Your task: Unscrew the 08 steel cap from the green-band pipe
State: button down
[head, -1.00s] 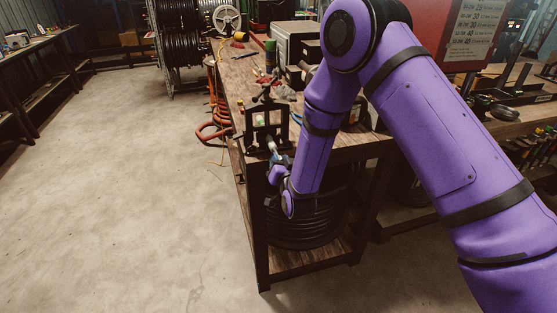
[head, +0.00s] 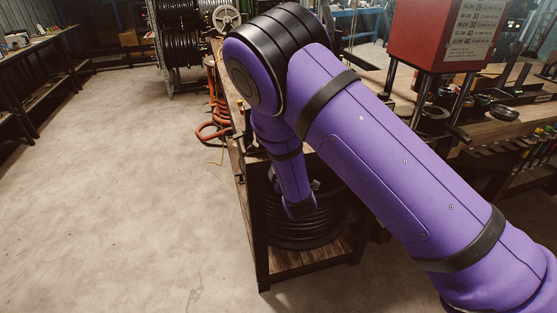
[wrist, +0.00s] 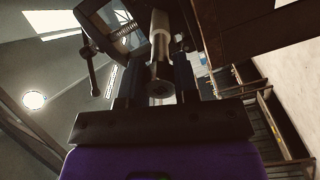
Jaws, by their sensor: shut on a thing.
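In the wrist view, a steel pipe (wrist: 160,32) runs down toward my gripper from a dark vise frame (wrist: 125,28). A steel cap (wrist: 160,86) with a dark round end face sits at its near end. My gripper (wrist: 159,78) is shut on the cap, with one dark finger on each side of it. No green band or 08 mark can be made out. In the head view my arm hides the pipe, the cap, the vise and most of the gripper.
The wooden workbench (head: 275,265) has a coil of black hose (head: 305,225) on its lower shelf. A red machine (head: 432,35) stands on the right. An orange hose (head: 213,130) hangs at the bench's left edge. The floor to the left is clear.

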jog(key=shift+s+d+r, duration=0.1)
jog(key=shift+s+r, duration=0.35)
jog(key=shift+r, duration=0.4)
jog(key=shift+s+d+r, duration=0.15)
jog(key=shift+s+r, duration=0.35)
jog(key=shift+r, duration=0.3)
jog(key=shift+s+d+r, duration=0.1)
jog(key=shift+s+r, duration=0.35)
jog(key=shift+r, duration=0.4)
